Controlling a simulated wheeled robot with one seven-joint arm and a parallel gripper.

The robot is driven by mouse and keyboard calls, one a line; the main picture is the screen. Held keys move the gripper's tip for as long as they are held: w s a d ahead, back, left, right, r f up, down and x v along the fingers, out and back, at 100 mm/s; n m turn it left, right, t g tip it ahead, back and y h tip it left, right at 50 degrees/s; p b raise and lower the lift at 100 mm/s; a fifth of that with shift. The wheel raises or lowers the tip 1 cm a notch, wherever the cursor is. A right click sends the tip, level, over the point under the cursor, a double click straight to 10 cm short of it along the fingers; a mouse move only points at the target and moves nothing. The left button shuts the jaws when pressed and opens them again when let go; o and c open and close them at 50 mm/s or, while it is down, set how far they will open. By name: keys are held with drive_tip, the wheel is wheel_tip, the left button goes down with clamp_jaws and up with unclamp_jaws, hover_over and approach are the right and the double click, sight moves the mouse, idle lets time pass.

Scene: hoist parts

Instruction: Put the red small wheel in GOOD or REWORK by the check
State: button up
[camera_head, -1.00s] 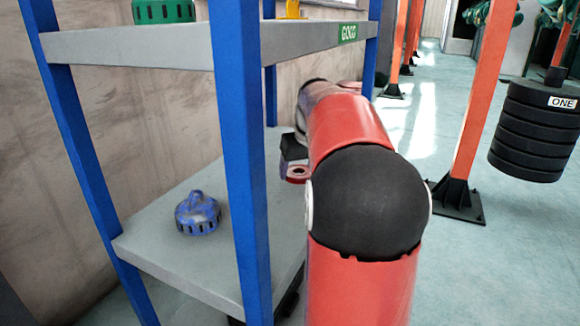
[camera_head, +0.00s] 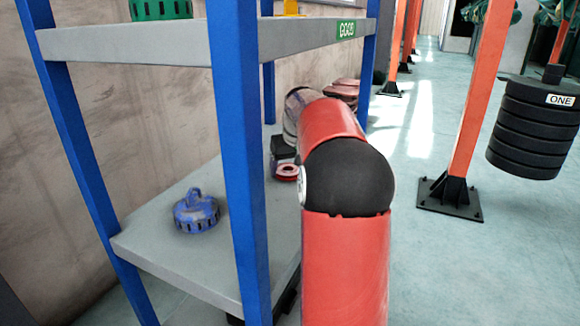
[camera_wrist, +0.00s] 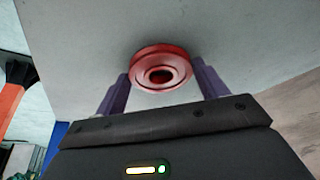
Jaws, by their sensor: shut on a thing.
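The red small wheel (camera_head: 289,172) is a ring with a dark centre hole. In the head view it shows beside the far part of the lower shelf, left of my red arm. My gripper (camera_wrist: 159,82) is shut on it, a purple finger on each side, in the wrist view, where the wheel (camera_wrist: 160,58) faces the camera. A grey surface is behind it; I cannot tell if they touch. The upper shelf (camera_head: 150,42) has a green GOOD label (camera_head: 346,29). The lower shelf (camera_head: 190,257) shows no label; no REWORK sign is readable.
A blue ribbed part (camera_head: 196,213) sits on the lower shelf. A green part (camera_head: 160,9) and a yellow one (camera_head: 291,7) are on the upper shelf. A blue post (camera_head: 240,150) stands close left of my arm. Black weights (camera_head: 530,130) marked ONE hang at right.

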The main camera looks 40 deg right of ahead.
drive_tip(key=o, duration=1.4)
drive_tip(key=shift+f, duration=0.1)
drive_tip(key=shift+c, duration=0.2)
drive_tip(key=p+v, duration=0.1)
drive_tip(key=v, duration=0.6)
drive_tip(key=shift+r, duration=0.35)
drive_tip(key=shift+s, duration=0.1)
